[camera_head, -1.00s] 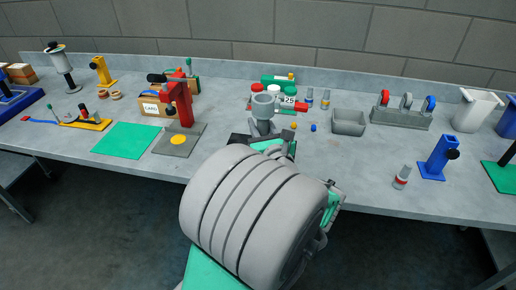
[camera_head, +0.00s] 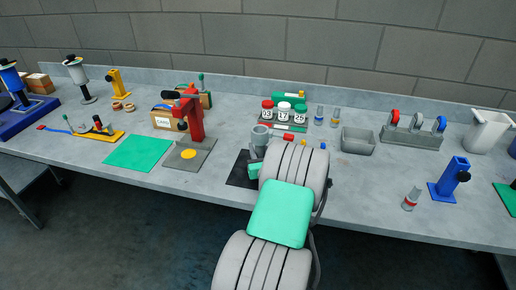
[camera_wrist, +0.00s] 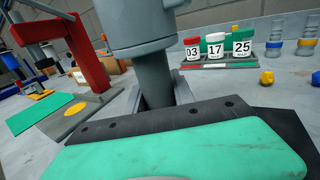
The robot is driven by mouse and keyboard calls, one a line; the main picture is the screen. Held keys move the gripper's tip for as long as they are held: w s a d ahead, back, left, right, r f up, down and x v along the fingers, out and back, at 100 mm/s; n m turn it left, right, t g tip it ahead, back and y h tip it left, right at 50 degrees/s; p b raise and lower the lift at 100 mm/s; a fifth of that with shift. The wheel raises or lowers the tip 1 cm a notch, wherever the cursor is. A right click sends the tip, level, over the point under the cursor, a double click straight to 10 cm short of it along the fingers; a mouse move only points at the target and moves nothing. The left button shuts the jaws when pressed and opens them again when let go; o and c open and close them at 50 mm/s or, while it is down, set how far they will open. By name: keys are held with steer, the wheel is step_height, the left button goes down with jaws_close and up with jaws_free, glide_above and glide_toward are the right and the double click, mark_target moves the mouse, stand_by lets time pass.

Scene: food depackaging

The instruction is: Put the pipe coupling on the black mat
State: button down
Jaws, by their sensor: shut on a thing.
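The pipe coupling (camera_head: 261,136) is a grey pipe piece with a wide collar, standing upright in my gripper. In the wrist view the coupling (camera_wrist: 138,38) fills the upper middle, and my gripper (camera_wrist: 160,95) is shut on its lower part. The black mat (camera_head: 239,171) lies near the table's front edge, partly hidden by my gripper and arm. Its corner also shows at the right of the wrist view (camera_wrist: 292,124). The coupling appears over or at the mat's back part. My gripper hides its lower end, so I cannot tell whether it touches the mat.
A red press (camera_head: 195,118) on a grey plate and a green mat (camera_head: 138,152) are to the left. Numbered jars (camera_head: 284,115) stand behind. A grey bin (camera_head: 358,142), a small bottle (camera_head: 411,199) and a blue stand (camera_head: 452,178) are to the right.

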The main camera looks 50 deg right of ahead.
steer(key=shift+r, duration=0.15)
steer(key=c, duration=1.1)
jaws_free()
steer(key=shift+f, duration=0.2)
steer(key=shift+o, duration=0.2)
steer(key=shift+r, duration=0.1)
